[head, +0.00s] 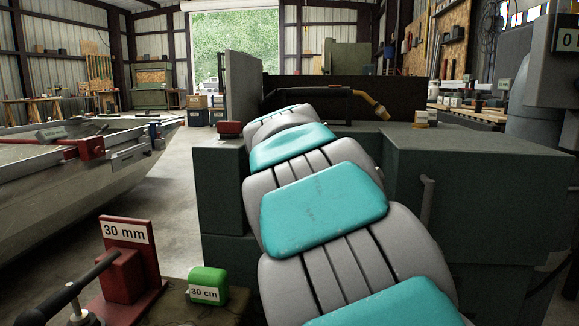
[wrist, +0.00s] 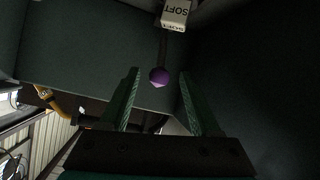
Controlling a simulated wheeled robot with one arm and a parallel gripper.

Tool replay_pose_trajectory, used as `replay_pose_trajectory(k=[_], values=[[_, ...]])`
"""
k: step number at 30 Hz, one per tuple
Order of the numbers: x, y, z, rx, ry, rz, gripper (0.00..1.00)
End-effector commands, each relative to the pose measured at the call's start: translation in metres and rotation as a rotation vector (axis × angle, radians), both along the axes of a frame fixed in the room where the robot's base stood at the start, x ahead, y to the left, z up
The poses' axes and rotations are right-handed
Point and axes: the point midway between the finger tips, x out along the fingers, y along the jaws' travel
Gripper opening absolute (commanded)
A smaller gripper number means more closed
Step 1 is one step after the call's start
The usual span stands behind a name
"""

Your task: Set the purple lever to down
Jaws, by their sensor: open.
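The purple lever shows in the wrist view as a round purple knob (wrist: 159,77) on a thin dark rod. My gripper (wrist: 158,72) is open, with one dark green finger on each side of the knob in the picture. Gaps show on both sides of the knob; its depth relative to the fingertips is hard to tell. In the head view my teal and grey arm reaches away over the dark green cabinets, and I cannot make out the purple lever or gripper there.
Dark green cabinets (head: 470,155) stand around my arm. An orange-ended black bar (head: 378,108) lies behind it. A red block with a 30 mm sign (head: 124,232) and a green 30 cm block (head: 207,286) are front left. Open floor (head: 175,180) lies left of the cabinets.

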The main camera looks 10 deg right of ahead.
Motion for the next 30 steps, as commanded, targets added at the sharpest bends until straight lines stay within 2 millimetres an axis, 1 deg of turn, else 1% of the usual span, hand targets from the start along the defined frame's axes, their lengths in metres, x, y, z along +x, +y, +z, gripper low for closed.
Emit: replay_pose_trajectory(k=[5,8,15,18,21,30], values=[[-0.010,0.003,0.007,0.000,-0.002,0.000,0.64],[-0.020,0.006,0.012,-0.001,-0.001,0.002,0.64],[-0.053,0.012,0.028,0.000,-0.001,0.001,0.64],[-0.062,0.015,0.033,0.000,-0.001,0.001,0.64],[-0.067,0.016,0.035,0.000,-0.001,0.001,0.64],[-0.068,0.015,0.034,0.000,0.004,0.001,0.64]])
